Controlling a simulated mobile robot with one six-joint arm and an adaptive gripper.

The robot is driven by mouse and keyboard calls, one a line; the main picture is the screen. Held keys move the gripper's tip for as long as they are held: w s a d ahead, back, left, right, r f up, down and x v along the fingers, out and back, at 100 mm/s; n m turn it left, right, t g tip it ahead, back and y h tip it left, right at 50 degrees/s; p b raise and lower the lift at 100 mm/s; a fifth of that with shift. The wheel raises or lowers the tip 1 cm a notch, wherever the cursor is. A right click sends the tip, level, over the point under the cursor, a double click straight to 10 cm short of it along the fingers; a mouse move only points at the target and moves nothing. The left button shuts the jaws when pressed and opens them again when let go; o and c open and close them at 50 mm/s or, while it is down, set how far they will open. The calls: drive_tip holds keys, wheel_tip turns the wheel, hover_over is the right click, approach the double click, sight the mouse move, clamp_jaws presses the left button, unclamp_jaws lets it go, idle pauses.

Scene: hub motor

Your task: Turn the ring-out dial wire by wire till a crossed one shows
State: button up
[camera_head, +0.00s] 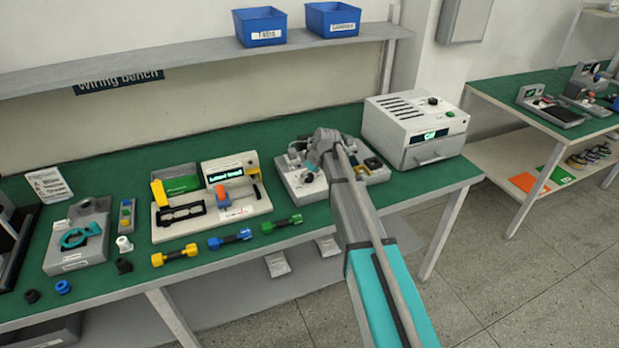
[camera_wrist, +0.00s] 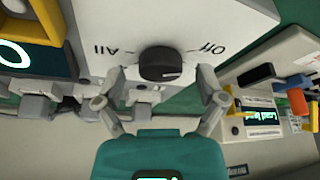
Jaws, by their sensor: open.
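The ring-out dial is a black round knob (camera_wrist: 160,64) on a pale box face, between the printed words "All" and "Off" in the wrist view. A short white mark shows on its near edge, right of centre. My gripper (camera_wrist: 160,76) is open, with one finger on each side of the knob; I cannot tell whether they touch it. A dark display (camera_wrist: 30,60) with a glowing pale ring shape is partly cut off at left. In the head view my gripper (camera_head: 325,142) is over the grey tester (camera_head: 296,184), and my arm hides the dial.
A white machine (camera_head: 420,125) with a lit display stands right of the tester. Left of it are a fixture with a lit screen (camera_head: 230,170), yellow (camera_head: 175,255), blue (camera_head: 230,239) and green (camera_head: 282,224) connectors, and a grey stand (camera_head: 80,235). A shelf (camera_head: 200,63) runs above.

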drive_tip(key=c, duration=1.2)
drive_tip(key=shift+o, duration=0.2)
drive_tip(key=shift+m, duration=0.4)
drive_tip(key=m+h, duration=0.1)
drive_tip(key=m, duration=0.2)
drive_tip(key=shift+s+a+t, duration=0.1)
drive_tip(key=shift+t, duration=0.3)
drive_tip(key=shift+m+h, duration=0.9)
drive_tip(key=shift+m, duration=1.1)
